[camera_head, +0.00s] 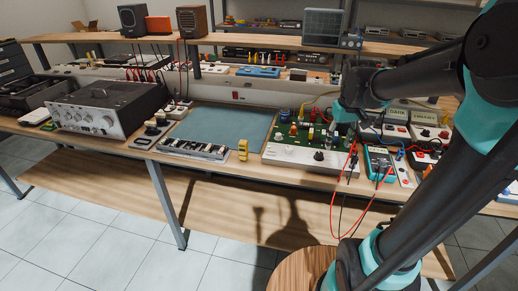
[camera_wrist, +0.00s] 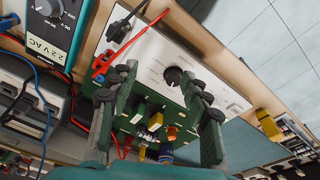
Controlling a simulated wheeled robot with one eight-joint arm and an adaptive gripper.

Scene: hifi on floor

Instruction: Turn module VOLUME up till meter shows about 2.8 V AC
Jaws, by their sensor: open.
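The module (camera_head: 285,152) is a green circuit board with a white front panel, lying on the bench. A black round knob (camera_head: 318,156) sits on the panel; in the wrist view the knob (camera_wrist: 173,76) lies just beyond my fingertips. Its lettering is too small to read. My gripper (camera_wrist: 163,80) is open and empty, one finger on each side of the knob's line of sight; I cannot tell whether they touch anything. In the head view my gripper (camera_head: 338,128) is over the module's right side. The teal-framed meter (camera_wrist: 52,30) reads 2.2 V AC; it also stands right of the module (camera_head: 378,162).
Red and black probe leads (camera_wrist: 113,55) run beside the module's panel, close to one finger. Colourful components (camera_wrist: 155,122) stand up from the board. A grey amplifier (camera_head: 105,108) stands further left.

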